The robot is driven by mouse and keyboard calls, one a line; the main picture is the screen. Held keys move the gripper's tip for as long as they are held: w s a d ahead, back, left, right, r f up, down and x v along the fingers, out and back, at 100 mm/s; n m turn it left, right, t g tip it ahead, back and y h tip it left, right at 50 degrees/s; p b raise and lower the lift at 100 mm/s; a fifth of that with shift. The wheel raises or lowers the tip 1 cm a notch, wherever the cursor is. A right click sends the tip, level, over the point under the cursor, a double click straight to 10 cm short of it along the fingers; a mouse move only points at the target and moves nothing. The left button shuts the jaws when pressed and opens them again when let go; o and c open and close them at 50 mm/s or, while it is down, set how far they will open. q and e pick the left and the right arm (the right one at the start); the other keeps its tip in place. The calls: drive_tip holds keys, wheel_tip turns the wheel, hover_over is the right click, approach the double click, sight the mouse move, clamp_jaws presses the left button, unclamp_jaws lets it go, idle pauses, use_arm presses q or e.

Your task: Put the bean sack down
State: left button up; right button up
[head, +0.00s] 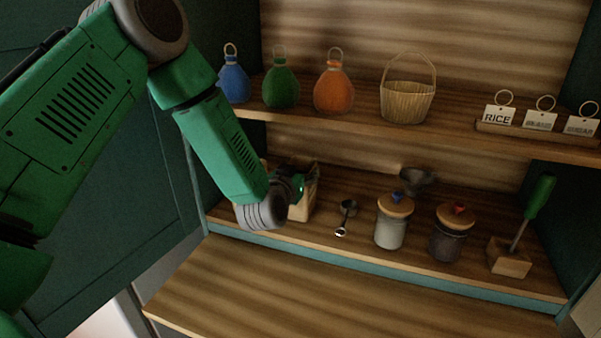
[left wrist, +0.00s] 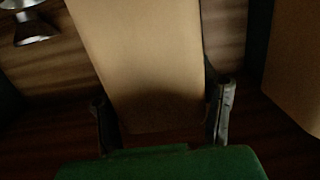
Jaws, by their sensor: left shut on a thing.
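My left gripper (head: 293,187) reaches down to the left end of the lower shelf. It is shut on a tan, block-shaped sack (head: 303,207), which I take as the bean sack. In the left wrist view, the sack (left wrist: 145,60) stands between the two dark fingers (left wrist: 162,115), one on each side. A second tan sack (left wrist: 295,70) stands apart at the right of that view. The arm and gripper hide much of the held sack in the head view. I cannot tell whether its base touches the shelf. My right gripper is not in view.
Right of the sack on the lower shelf (head: 330,250) are a metal scoop (head: 347,210), two lidded jars (head: 390,232) (head: 447,243), a dark funnel (head: 418,180) and a green-handled tool in a block (head: 511,260). Pouches, a basket (head: 406,103) and label cards (head: 540,121) occupy the upper shelf.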

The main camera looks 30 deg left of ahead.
use_arm(q)
drive_tip(key=shift+d, duration=0.4)
drive_tip(key=o, duration=1.8)
drive_tip(key=shift+s+d, duration=0.1)
drive_tip(key=shift+d, duration=0.1)
drive_tip(key=shift+d+r, duration=0.1)
drive_tip(key=shift+d, duration=0.1)
drive_tip(key=shift+a+b+v, duration=0.15)
drive_tip(key=shift+v, duration=1.8)
drive_tip(key=shift+a+b+v, duration=0.1)
drive_tip(key=shift+a+v, duration=0.05)
drive_tip(key=shift+v, duration=1.8)
drive_tip(key=shift+a+b+v, duration=0.15)
drive_tip(key=shift+v, duration=1.8)
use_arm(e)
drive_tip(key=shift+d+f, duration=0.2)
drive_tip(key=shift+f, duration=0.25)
use_arm(q)
drive_tip(key=shift+s+d, duration=0.1)
drive_tip(key=shift+d, duration=0.05)
